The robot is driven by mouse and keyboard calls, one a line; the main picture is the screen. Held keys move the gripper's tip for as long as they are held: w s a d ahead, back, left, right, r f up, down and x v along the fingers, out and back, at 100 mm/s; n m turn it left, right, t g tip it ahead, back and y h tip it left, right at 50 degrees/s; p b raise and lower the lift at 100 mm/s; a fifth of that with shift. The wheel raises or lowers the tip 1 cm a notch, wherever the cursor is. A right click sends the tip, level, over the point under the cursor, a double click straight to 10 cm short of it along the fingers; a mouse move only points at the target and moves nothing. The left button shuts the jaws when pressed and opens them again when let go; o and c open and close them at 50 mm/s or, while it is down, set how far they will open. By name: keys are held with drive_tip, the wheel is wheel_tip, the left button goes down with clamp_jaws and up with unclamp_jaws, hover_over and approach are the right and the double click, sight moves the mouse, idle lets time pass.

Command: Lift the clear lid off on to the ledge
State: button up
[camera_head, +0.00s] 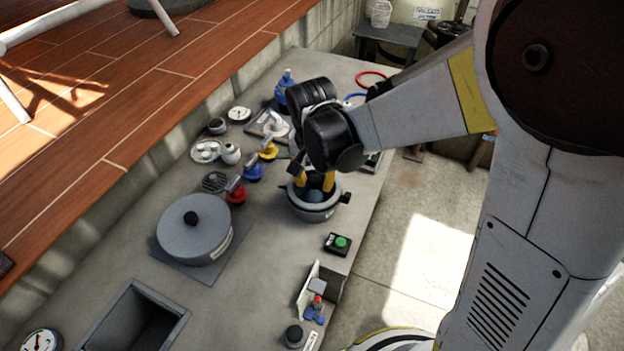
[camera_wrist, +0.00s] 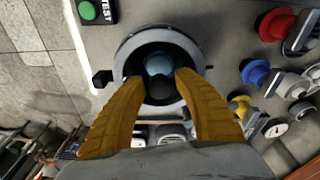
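A round grey pot-like housing (camera_head: 313,208) with side lugs stands on the concrete ledge (camera_head: 270,265). In the wrist view its grey rim (camera_wrist: 125,52) surrounds a dark opening with a blue-grey rounded knob or dome (camera_wrist: 159,63) in the middle. The clear lid's own edge cannot be made out; the dome may be part of it. My gripper (camera_wrist: 159,80) is open, its two yellow fingers pointing down over the housing, one on each side of the dome. I see no clear contact with it. The head view also shows my gripper (camera_head: 314,182) at the housing.
A green button box (camera_head: 338,243) sits in front of the housing. Red (camera_head: 236,192), blue (camera_head: 253,168) and yellow (camera_head: 268,149) valve handles stand behind left. A large grey lidded pot (camera_head: 194,228) and a rectangular opening (camera_head: 135,318) lie left. Bare ledge lies between pot and button box.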

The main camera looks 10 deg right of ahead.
sight(319, 180)
clamp_jaws()
drive_tip(key=shift+r+p, duration=0.35)
drive_tip(key=shift+r, duration=0.15)
drive_tip(key=r, duration=0.1)
drive_tip(key=r+p, duration=0.1)
drive_tip(key=d+r+p, duration=0.1)
drive_tip(key=r, duration=0.1)
drive_tip(key=shift+s, duration=0.3)
drive_tip(key=s+d+r+p, duration=0.2)
drive_tip(key=s+d+r, duration=0.4)
drive_tip(key=d, duration=0.2)
drive_tip(key=shift+d+p, duration=0.35)
drive_tip(key=shift+p, duration=0.05)
